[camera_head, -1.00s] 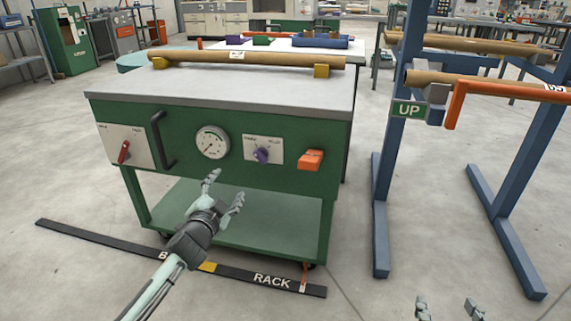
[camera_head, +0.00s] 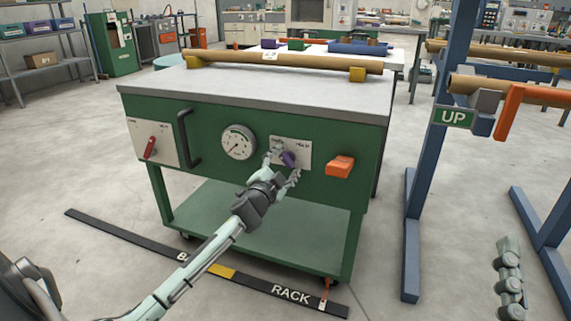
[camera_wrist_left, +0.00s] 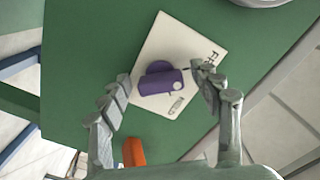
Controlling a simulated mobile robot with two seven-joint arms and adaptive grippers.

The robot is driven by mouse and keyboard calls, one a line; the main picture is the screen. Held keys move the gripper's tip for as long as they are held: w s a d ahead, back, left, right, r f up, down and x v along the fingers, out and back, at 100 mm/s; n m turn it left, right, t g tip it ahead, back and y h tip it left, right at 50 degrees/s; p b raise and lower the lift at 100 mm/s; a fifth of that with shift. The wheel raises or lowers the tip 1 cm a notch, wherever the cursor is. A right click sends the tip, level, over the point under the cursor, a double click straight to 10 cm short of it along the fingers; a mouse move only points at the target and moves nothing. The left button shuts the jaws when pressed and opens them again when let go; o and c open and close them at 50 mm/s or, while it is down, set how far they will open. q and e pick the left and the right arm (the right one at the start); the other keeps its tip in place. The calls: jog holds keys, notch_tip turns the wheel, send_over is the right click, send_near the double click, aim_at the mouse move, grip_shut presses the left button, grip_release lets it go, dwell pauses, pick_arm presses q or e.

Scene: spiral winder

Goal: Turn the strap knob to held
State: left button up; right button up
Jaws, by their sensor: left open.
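The purple strap knob (camera_head: 288,158) sits on a white label plate (camera_head: 305,144) on the green cart's front panel. In the left wrist view the knob (camera_wrist_left: 160,80) shows whole, with its plate (camera_wrist_left: 178,48) behind it. My left gripper (camera_head: 283,164) is open, its fingers to either side of the knob; in the wrist view the left gripper (camera_wrist_left: 165,85) has the knob between its fingertips, with gaps on both sides. The plate's lettering is partly hidden and too small to read surely. My right gripper (camera_head: 510,275) is at the lower right, away from the cart; its finger opening is unclear.
An orange handle (camera_head: 340,166) is right of the knob. A gauge (camera_head: 239,142), a black bar handle (camera_head: 188,139) and a red knob (camera_head: 150,147) are to its left. A blue rack (camera_head: 425,190) with an UP sign (camera_head: 454,117) stands at right. A cardboard tube (camera_head: 285,62) lies on top.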

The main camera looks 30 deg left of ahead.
pick_arm(q)
jog(key=shift+c, duration=0.4)
jog(key=c, duration=1.1)
pick_arm(e)
jog(key=shift+w, duration=0.1)
pick_arm(q)
jog(key=shift+r+m+p, duration=0.1)
jog(key=shift+m+p, duration=0.2)
jog(key=shift+m, duration=0.3)
jog(key=m+p, duration=0.1)
jog(key=m, duration=0.5)
jog(key=shift+p, duration=0.35)
jog(key=m+p, duration=0.1)
jog(key=m, duration=0.5)
jog(key=shift+r+m, duration=0.1)
jog(key=shift+m, duration=0.3)
jog(key=shift+m+p, duration=0.45)
jog(key=shift+m, duration=0.55)
pick_arm(e)
jog(key=d+f+g+h, duration=0.3)
jog(key=f+g, duration=0.1)
jog(key=f, duration=0.5)
jog(key=d+f+g+h, duration=0.2)
jog(key=d+f+g, duration=0.2)
jog(key=f, duration=0.4)
jog(key=shift+w+f+g+h, duration=0.35)
jog(key=shift+g+h, duration=0.05)
jog(key=shift+g, duration=0.3)
jog(key=shift+d, duration=0.15)
